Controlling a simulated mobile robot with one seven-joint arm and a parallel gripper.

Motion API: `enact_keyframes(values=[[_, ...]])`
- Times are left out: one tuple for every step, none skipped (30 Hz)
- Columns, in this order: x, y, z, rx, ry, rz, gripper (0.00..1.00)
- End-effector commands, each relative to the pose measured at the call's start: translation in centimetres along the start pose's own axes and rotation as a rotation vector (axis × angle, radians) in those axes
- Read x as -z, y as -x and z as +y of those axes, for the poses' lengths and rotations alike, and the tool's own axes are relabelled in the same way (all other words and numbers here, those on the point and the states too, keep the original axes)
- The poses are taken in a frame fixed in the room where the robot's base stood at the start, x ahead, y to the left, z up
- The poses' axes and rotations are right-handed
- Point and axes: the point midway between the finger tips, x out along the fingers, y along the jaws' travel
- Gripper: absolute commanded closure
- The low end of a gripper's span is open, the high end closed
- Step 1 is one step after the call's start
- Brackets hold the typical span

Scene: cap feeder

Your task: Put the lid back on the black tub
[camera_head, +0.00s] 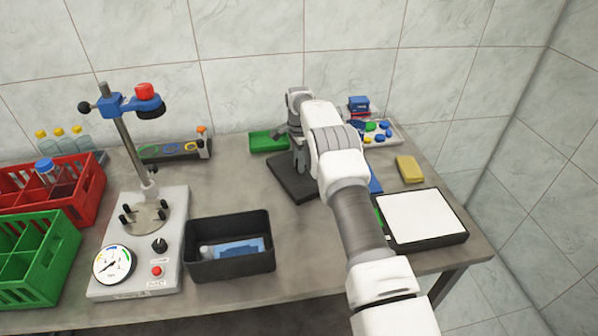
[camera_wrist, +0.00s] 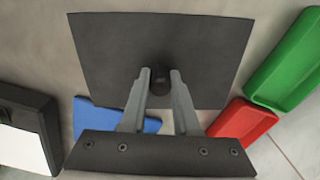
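The black tub (camera_head: 230,278) stands open at the front of the table, with a pale bottle and blue items inside. Its lid, a dark flat rectangular plate (camera_head: 292,187), is behind and right of it, below my gripper (camera_head: 299,160). It appears to lie flat on the table. In the wrist view, the lid (camera_wrist: 110,50) has a small dark knob (camera_wrist: 160,82) near its middle. My gripper (camera_wrist: 160,76) has its fingertips on both sides of this knob, close together and seemingly touching it. My arm hides part of the lid's right side in the head view.
A grey press stand (camera_head: 150,240) is left of the tub, with red (camera_head: 92,190) and green (camera_head: 62,235) crates beyond. A black-framed white panel (camera_head: 422,218) lies right, near a yellow block (camera_head: 409,168). A green tray (camera_head: 268,142) is behind the lid. Bare table separates tub and lid.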

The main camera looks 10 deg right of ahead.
Motion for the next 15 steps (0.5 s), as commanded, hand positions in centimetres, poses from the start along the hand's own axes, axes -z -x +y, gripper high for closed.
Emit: enact_keyframes(values=[[0.0,0.0,0.0,0.0,0.0,0.0,0.96],[0.0,0.0,0.0,0.0,0.0,0.0,1.0],[0.0,0.0,0.0,0.0,0.0,0.0,1.0],[0.0,0.0,0.0,0.0,0.0,0.0,1.0],[0.0,0.0,0.0,0.0,0.0,0.0,1.0],[0.0,0.1,0.0,0.001,0.0,0.0,1.0],[0.0,0.1,0.0,0.001,0.0,0.0,1.0],[0.0,0.1,0.0,0.001,0.0,0.0,1.0],[0.0,0.2,0.0,0.001,0.0,0.0,1.0],[0.0,0.3,0.0,0.001,0.0,0.0,1.0],[0.0,0.4,0.0,0.001,0.0,0.0,1.0],[0.0,0.6,0.0,0.002,0.0,0.0,1.0],[0.0,0.8,0.0,0.002,0.0,0.001,1.0],[0.0,0.9,-0.1,0.002,0.0,0.001,1.0],[0.0,1.2,-0.1,0.002,0.0,0.001,1.0]])
